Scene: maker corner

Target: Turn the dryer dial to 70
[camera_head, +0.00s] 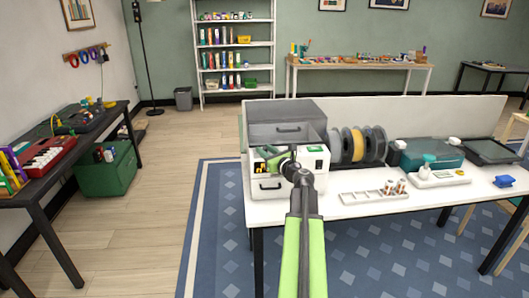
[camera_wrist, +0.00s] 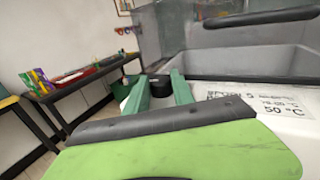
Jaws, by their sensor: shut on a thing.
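The dryer is a white box (camera_head: 265,195) with a grey lidded top (camera_head: 285,112) at the left end of the white table. It also shows in the wrist view as a clear grey bin (camera_wrist: 245,62). My gripper (camera_head: 272,157) is at the dryer's front upper part. In the wrist view my gripper (camera_wrist: 160,88) has its two green fingers on either side of a black dial (camera_wrist: 160,85), shut on it. The dial's pointer and scale are hidden. A printed label (camera_wrist: 275,103) to the right reads "50 °C", with smaller lines above it.
Filament spools (camera_head: 358,146) stand right of the dryer. A tray with small bottles (camera_head: 374,193) lies on the white table (camera_head: 335,212), with more items farther right. A dark side table (camera_head: 35,197) is at the left. Open floor (camera_head: 165,180) lies between the tables.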

